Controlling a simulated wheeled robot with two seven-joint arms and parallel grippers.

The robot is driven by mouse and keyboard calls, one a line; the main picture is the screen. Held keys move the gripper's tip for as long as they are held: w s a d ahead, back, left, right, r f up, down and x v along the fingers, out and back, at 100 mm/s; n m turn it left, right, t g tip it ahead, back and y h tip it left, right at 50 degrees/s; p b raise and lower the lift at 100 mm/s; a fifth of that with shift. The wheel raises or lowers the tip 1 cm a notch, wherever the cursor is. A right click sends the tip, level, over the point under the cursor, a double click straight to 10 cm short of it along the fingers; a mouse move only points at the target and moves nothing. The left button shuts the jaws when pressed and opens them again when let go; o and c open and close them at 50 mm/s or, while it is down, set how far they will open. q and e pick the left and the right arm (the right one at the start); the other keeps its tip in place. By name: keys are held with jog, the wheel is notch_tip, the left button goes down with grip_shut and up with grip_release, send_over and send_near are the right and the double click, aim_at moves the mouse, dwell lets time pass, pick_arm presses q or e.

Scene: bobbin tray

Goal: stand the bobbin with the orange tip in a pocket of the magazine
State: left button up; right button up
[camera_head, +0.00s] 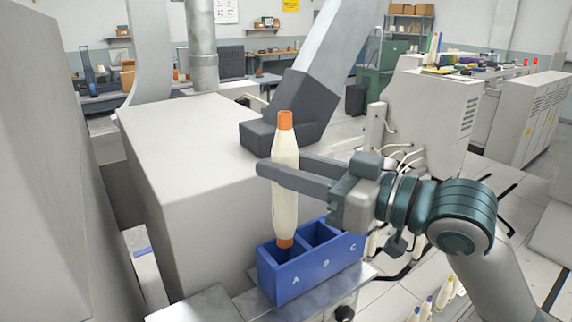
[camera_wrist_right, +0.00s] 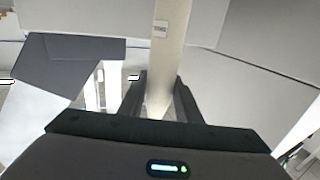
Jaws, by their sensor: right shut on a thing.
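The bobbin (camera_head: 285,200) is cream with an orange tip at the top and an orange lower end. It stands close to upright. My right gripper (camera_head: 277,171) is shut on it around its middle. The blue magazine (camera_head: 308,274) has pockets lettered A, B and C. The bobbin's lower end shows at the pocket over letter A, near the rim; I cannot tell how deep it reaches. In the right wrist view the bobbin (camera_wrist_right: 172,50) stands between the two dark fingers, with a small label on it. My left gripper is not in view.
The magazine sits on a metal ledge (camera_head: 240,303) beside a large grey machine housing (camera_head: 190,150). A dark grey block on a slanted arm (camera_head: 290,112) is close behind the bobbin. More bobbins (camera_head: 445,295) are at the lower right.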

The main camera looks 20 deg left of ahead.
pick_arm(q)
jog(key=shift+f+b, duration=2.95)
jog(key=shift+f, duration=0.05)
pick_arm(e)
jog(key=shift+f, duration=5.5)
jog(key=o, duration=1.2)
jog(key=shift+c, duration=0.2)
jog(key=shift+d, duration=0.1)
send_near(287, 225)
jog(key=d+f, duration=0.2)
jog(key=d, duration=0.3)
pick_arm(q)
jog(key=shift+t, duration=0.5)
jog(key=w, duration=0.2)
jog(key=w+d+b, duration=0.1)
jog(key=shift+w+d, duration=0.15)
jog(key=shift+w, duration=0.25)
pick_arm(e)
jog(key=shift+s+d+r, duration=0.1)
jog(key=shift+d+r, duration=0.25)
jog(key=shift+d, duration=0.4)
